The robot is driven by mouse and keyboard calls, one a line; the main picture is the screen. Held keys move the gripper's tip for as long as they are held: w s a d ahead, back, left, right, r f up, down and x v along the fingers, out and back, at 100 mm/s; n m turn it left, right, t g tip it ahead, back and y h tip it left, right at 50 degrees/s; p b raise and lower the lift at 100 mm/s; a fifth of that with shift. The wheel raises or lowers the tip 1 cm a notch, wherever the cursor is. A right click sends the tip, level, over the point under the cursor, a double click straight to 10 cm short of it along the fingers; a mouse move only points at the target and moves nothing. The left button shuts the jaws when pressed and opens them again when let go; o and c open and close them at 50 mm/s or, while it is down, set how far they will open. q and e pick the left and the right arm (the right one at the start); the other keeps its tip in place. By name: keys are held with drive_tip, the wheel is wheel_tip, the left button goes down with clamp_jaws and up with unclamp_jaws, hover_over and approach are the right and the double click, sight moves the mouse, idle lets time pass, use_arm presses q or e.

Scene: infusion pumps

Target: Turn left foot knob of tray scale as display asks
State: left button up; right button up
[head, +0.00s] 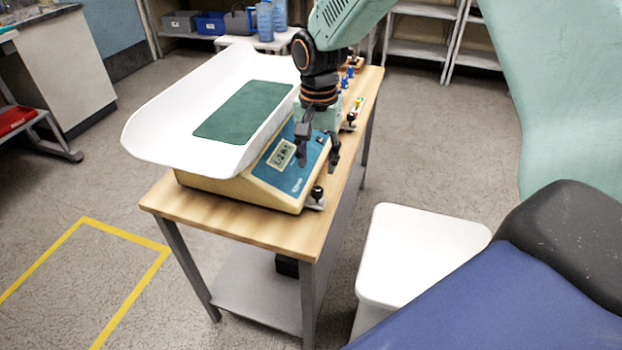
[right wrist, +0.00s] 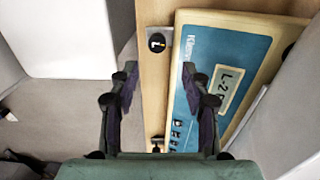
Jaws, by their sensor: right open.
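The tray scale (head: 240,192) has a cream body, a blue front panel and a white tray (head: 170,130) with a green mat (head: 243,112). Its display (head: 281,154) reads something starting with "L-2"; the rest is unclear. The black left foot knob (head: 317,193) stands on a bracket at the near corner. In the right wrist view that knob (right wrist: 157,42) carries an "L". Another black knob (head: 351,117) is at the far corner. My right gripper (head: 318,160) is open and empty, pointing down above and beside the panel, apart from the left knob. My left gripper is not visible.
The scale stands on a wooden-topped table (head: 245,228) with little room around its edges. A white stool-like block (head: 420,250) stands right of the table. Small blue items (head: 347,76) lie behind the scale. Shelves with bins (head: 210,23) are at the back.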

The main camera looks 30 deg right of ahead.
sight(318, 189)
drive_tip(key=f, duration=0.2)
drive_tip(key=f+b, duration=0.1)
drive_tip(key=f, duration=0.3)
drive_tip(key=shift+s+a+b, duration=0.15)
drive_tip(key=shift+s+b, duration=0.15)
drive_tip(key=shift+s, duration=0.1)
drive_tip(key=shift+f, duration=0.35)
drive_tip(key=shift+s+a+r, duration=0.15)
drive_tip(key=shift+s, duration=0.05)
drive_tip(key=shift+w, duration=0.25)
drive_tip(key=c, duration=0.4)
drive_tip(key=shift+s, duration=0.1)
clamp_jaws()
